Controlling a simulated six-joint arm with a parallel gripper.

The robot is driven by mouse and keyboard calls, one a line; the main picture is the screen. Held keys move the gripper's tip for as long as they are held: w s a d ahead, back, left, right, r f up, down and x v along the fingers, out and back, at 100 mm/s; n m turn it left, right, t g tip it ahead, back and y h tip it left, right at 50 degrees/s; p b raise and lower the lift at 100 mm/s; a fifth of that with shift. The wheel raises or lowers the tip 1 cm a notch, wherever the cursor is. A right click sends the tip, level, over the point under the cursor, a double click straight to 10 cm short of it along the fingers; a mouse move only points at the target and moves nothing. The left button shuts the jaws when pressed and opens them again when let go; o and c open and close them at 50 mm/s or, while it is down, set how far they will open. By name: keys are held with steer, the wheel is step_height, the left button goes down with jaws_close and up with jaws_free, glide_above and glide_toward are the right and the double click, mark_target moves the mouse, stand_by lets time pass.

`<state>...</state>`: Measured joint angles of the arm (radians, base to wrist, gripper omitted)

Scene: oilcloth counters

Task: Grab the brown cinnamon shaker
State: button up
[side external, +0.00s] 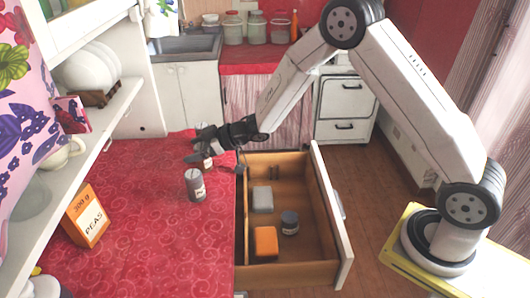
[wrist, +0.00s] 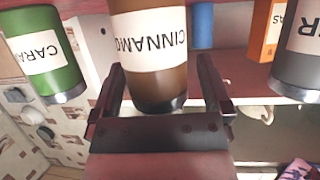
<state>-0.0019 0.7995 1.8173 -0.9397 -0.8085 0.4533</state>
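The brown cinnamon shaker (wrist: 155,80), with a white label reading CINNAM…, stands between the two fingers of my gripper (wrist: 161,68) in the wrist view. The fingers are spread on either side of it, with a gap showing at the right finger. In the side view my gripper (side external: 203,144) is low over the far right part of the red counter. A small labelled shaker (side external: 207,163) there is mostly hidden by the gripper.
A grey shaker (side external: 195,185) stands close by on the counter (side external: 150,255). A green shaker (wrist: 45,55) is left in the wrist view. The open drawer (side external: 318,225) holds several items.

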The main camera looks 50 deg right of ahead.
steer(key=c, duration=1.2)
steer(key=shift+r, duration=0.15)
steer(key=shift+r, duration=0.8)
steer(key=s+d+r, duration=0.2)
steer(key=s+r, duration=0.9)
steer(key=s, duration=0.2)
steer(key=shift+s, duration=0.4)
steer(key=shift+w+d, duration=0.1)
